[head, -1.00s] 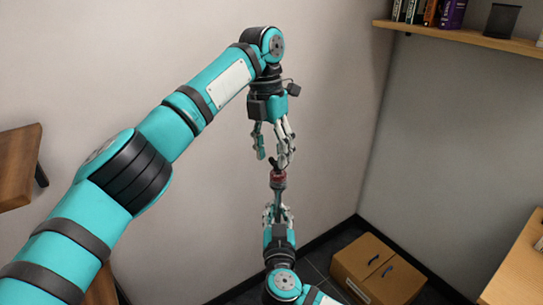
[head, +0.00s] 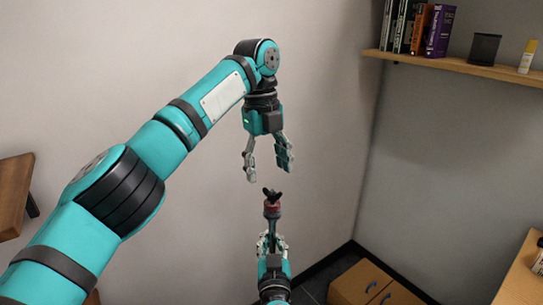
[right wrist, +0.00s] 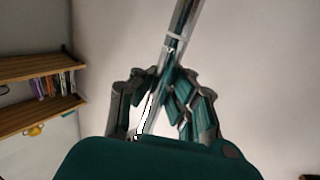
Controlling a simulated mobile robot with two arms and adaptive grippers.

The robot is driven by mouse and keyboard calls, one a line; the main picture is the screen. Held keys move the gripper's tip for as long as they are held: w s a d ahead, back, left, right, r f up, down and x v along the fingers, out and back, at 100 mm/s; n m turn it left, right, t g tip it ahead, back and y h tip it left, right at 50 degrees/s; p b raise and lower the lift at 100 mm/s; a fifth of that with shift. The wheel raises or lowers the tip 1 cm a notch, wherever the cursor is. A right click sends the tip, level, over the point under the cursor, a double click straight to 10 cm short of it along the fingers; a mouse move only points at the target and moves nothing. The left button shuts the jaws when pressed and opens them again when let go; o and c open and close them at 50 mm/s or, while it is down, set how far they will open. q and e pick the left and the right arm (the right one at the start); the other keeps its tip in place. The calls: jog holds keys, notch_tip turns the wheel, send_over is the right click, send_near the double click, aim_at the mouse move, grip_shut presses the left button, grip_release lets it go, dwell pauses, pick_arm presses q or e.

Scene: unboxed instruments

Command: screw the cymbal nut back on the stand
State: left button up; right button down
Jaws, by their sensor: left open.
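A black wing-shaped cymbal nut (head: 272,194) sits at the top of the stand, just above a red felt ring (head: 272,210). My left gripper (head: 268,175) points down above the nut, its fingers wide apart and empty, with a small gap between fingertips and nut. My right gripper (head: 272,244) points up below the red ring, its fingers closed around the stand's rod. In the right wrist view the silver rod (right wrist: 179,35) runs up, slightly tilted, between the right gripper's fingers (right wrist: 160,85). The nut is not visible in that view.
A wall shelf (head: 455,68) with books (head: 438,30) and a dark holder (head: 484,48) is at the upper right. A cardboard box (head: 365,285) is on the floor. Wooden furniture edges stand at left (head: 15,195) and right (head: 525,270). The air around both grippers is clear.

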pick_arm(q)
jog(key=n, duration=0.5)
jog(key=shift+d+r, duration=0.1)
jog(key=shift+r, duration=0.1)
jog(key=n, duration=0.7)
jog(key=shift+r, duration=0.2)
jog(key=n, duration=0.5)
jog(key=shift+d+r, duration=0.1)
jog(key=shift+r, duration=0.05)
jog(key=n, duration=0.5)
jog(key=shift+s+r, duration=0.1)
jog(key=shift+r, duration=0.05)
jog(key=n, duration=0.4)
jog(key=shift+d+r+n+y, duration=0.1)
jog(key=shift+r+n+y, duration=0.05)
jog(key=shift+n+y, duration=0.2)
jog(key=n, duration=0.5)
jog(key=shift+r, duration=0.1)
jog(key=n, duration=0.4)
jog(key=shift+d+r+n, duration=0.1)
jog(key=shift+r+n, duration=0.05)
jog(key=shift+n, duration=0.1)
jog(key=n, duration=0.5)
jog(key=shift+s+r+t, duration=0.1)
jog(key=shift+t, duration=0.2)
